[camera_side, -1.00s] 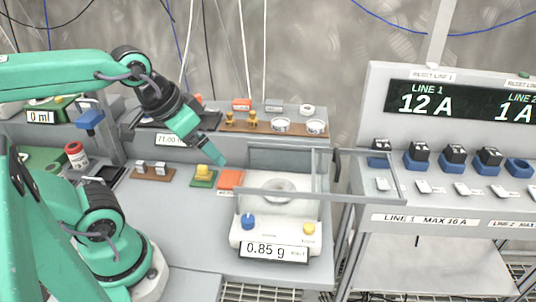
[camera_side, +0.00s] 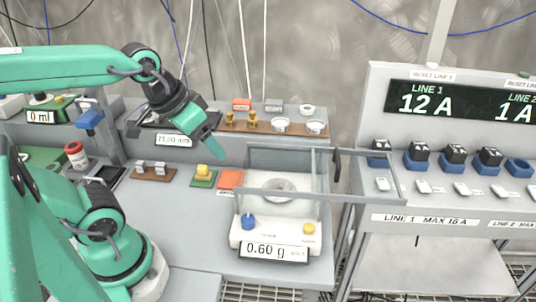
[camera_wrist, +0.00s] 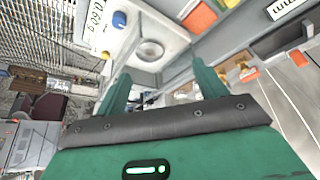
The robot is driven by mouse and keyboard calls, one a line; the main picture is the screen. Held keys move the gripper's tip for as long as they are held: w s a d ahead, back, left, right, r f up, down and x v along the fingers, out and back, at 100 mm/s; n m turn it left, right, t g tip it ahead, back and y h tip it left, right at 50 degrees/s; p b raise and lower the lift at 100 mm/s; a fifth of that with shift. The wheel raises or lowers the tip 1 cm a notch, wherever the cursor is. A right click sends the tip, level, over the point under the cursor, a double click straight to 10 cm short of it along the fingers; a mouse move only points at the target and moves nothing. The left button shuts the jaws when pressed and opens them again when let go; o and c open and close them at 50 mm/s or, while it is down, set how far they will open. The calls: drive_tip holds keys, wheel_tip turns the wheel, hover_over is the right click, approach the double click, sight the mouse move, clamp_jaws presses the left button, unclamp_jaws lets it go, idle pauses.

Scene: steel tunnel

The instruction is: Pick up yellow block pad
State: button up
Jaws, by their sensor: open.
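The yellow block (camera_side: 203,172) sits on a small green pad (camera_side: 203,183) on the grey bench, left of an orange pad (camera_side: 230,179), in the side view. My gripper (camera_side: 214,148) is above and slightly right of the yellow block, pointing down to the right, apart from it and empty. In the wrist view my gripper (camera_wrist: 165,83) shows its two green fingers spread, with nothing between them. There the orange pad (camera_wrist: 200,18) is near the top and a bit of the green pad (camera_wrist: 230,3) is at the top edge.
A balance (camera_side: 248,226) with a clear framed shield and a readout of 0.60 g stands right of the pads. A brown stand (camera_side: 153,174) with metal weights is to the left. A raised shelf with gold weights (camera_side: 252,119) and white dishes (camera_side: 281,125) lies behind.

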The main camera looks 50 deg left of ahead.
drive_tip(key=w+a+f+n+g, duration=0.3)
drive_tip(key=w+a+f+n, duration=0.25)
drive_tip(key=a, duration=0.45)
drive_tip(key=n+g, duration=0.2)
drive_tip(key=n, duration=0.1)
hover_over(202, 166)
wheel_tip(202, 166, down, 10)
drive_tip(key=shift+r, duration=0.25)
drive_tip(key=shift+f, duration=1.35)
drive_tip(key=shift+f, duration=2.6)
drive_tip(key=c, duration=1.1)
